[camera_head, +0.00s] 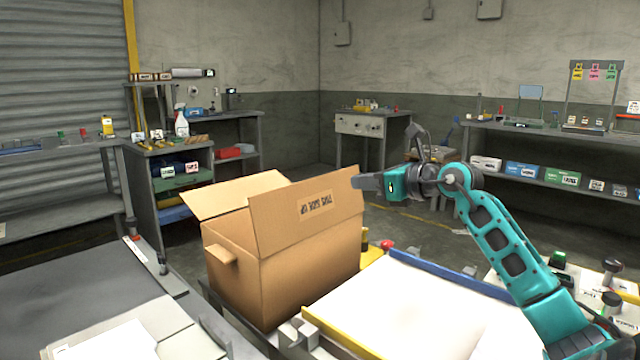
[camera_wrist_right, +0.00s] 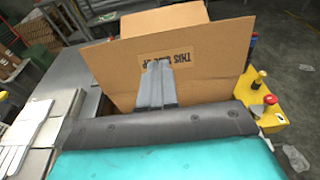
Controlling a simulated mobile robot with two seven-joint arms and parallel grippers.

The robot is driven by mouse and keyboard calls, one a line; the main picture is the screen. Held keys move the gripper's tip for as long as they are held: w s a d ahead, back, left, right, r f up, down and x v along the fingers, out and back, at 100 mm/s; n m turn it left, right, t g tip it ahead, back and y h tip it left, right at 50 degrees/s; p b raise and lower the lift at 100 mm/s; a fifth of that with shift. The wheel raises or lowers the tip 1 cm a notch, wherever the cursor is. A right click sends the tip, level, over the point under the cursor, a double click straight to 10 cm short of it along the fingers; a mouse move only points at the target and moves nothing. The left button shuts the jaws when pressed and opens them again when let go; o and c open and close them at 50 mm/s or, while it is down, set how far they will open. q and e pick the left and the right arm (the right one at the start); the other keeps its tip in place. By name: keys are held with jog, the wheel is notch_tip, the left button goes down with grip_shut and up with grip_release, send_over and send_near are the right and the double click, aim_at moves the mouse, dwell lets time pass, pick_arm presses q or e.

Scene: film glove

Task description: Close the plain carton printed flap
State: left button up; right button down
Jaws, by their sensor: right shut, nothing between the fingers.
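The plain carton (camera_head: 285,280) stands on a bench left of centre in the head view. Its printed flap (camera_head: 285,215), lettered "THIS SIDE UP", stands up from the near side. Another flap (camera_head: 215,197) leans outward at the back left, and a small flap (camera_head: 220,254) sticks out at the left. My right gripper (camera_head: 360,182) is shut and empty at the flap's upper right end; I cannot tell whether it touches. In the wrist view the fingers (camera_wrist_right: 155,75) overlap the printed flap (camera_wrist_right: 205,60), covering part of its lettering. My left gripper is out of view.
A white-topped surface (camera_head: 420,310) with a blue rail (camera_head: 440,270) lies right of the carton. A dark bench (camera_head: 75,290) lies at the left. A red knob (camera_head: 386,245) on a yellow part stands close to the carton's right side.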

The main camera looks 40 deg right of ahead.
aim_at(312, 179)
jog(key=x, duration=1.2)
jog(key=shift+w+f, duration=0.1)
jog(key=shift+w, duration=0.15)
jog(key=shift+p+x, duration=0.75)
jog(key=shift+x, duration=0.1)
jog(key=x, duration=0.1)
jog(key=p+x, duration=0.1)
jog(key=shift+w, duration=0.4)
jog(key=w+f+g+b, duration=0.1)
jog(key=w+f+b, duration=0.4)
jog(key=w+f, duration=0.2)
jog(key=shift+w+a+g, duration=0.3)
jog(key=shift+w, duration=0.1)
jog(key=shift+f, duration=0.1)
